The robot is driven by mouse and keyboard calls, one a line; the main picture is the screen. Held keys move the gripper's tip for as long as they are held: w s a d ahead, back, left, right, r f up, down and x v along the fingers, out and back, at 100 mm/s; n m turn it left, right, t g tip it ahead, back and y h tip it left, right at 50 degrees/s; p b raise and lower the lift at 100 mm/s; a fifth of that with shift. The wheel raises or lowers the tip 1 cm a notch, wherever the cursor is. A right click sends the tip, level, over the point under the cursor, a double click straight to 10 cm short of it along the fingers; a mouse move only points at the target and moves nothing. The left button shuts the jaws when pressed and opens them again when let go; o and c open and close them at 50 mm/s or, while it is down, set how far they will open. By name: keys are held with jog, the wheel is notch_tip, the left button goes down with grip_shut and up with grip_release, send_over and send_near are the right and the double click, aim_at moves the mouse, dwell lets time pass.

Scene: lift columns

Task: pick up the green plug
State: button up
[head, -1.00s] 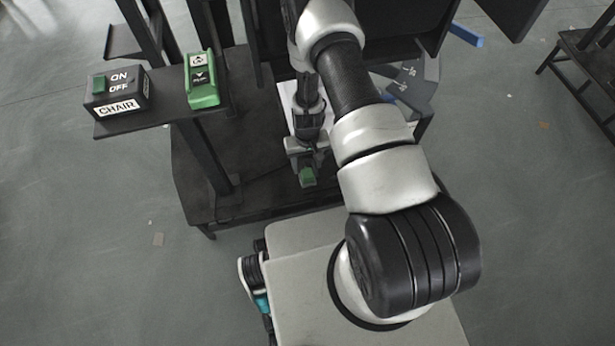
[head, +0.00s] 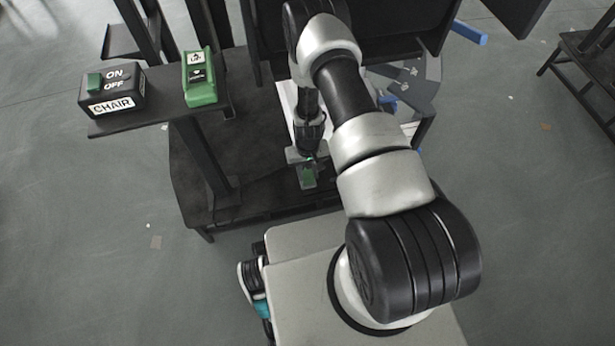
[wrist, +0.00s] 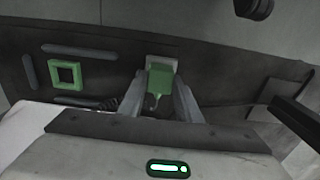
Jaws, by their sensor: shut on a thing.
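The green plug (head: 308,175) is between the fingers of my gripper (head: 308,181), low over the dark base platform in the head view. In the wrist view the green plug (wrist: 161,79) shows as a green block with a paler grey end, and the two grey fingers of my gripper (wrist: 160,92) are shut on it from both sides. I cannot tell whether the plug touches the surface below. A green square frame (wrist: 68,75) lies to its left on the dark surface.
Dark columns rise behind. A blue bar (head: 469,33) is at upper right. Open floor lies left and right.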

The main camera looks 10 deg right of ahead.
aim_at(308, 174)
notch_tip(308, 174, up, 10)
jog(key=p, duration=0.3)
jog(key=shift+r, duration=0.15)
dwell(0.3)
jog(key=w+d+f+b, duration=0.2)
jog(key=w+d+b, duration=0.1)
jog(key=d, duration=1.4)
jog(key=shift+d+f, duration=0.2)
jog(key=shift+f, duration=0.8)
jog(key=shift+d+f, duration=0.15)
jog(key=shift+f, duration=0.85)
jog(key=shift+d+f, duration=0.2)
jog(key=shift+f, duration=0.8)
jog(key=shift+f, duration=1)
